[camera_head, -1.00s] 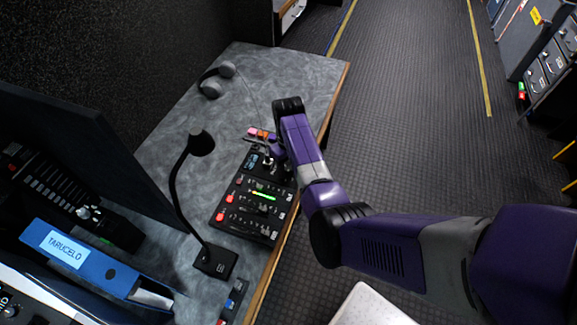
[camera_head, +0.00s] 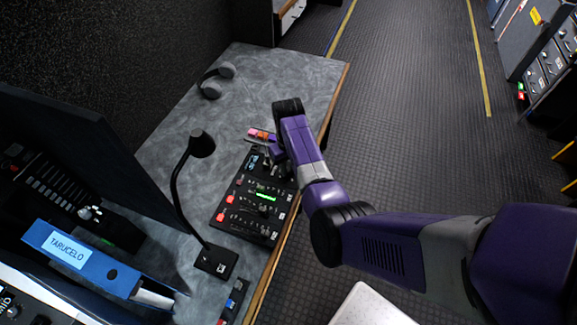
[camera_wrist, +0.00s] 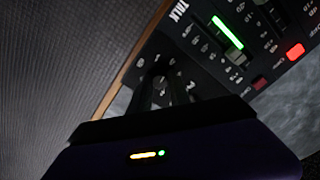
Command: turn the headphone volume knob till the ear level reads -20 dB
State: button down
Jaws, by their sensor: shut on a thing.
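The black control panel (camera_head: 250,212) lies on the grey desk near its right edge, with lit red buttons and a green bar. The panel also shows in the wrist view (camera_wrist: 207,62), with the green bar and a lit red button. My gripper (camera_wrist: 162,90) is down at the panel's end, beside the word TALK, shut on a small dark knob. The fingers hide most of the knob, and its pointer cannot be made out. In the head view, my gripper (camera_head: 273,156) covers that part of the panel. A small bluish display (camera_head: 253,163) shows there, too small to read.
A gooseneck microphone (camera_head: 201,144) stands left of the panel. Headphones (camera_head: 216,80) lie at the back of the desk (camera_head: 290,75). A blue binder (camera_head: 82,258) and a dark monitor (camera_head: 90,150) are at the left. Small coloured items (camera_head: 262,134) lie behind the panel.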

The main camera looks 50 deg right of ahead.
aim_at(288, 169)
jog(key=m+p, duration=0.1)
jog(key=m, duration=0.4)
jog(key=shift+r, duration=0.1)
jog(key=shift+m+p, duration=0.55)
jog(key=shift+m, duration=1.85)
jog(key=c, duration=1.2)
grip_release()
jog(key=shift+r, duration=3.8)
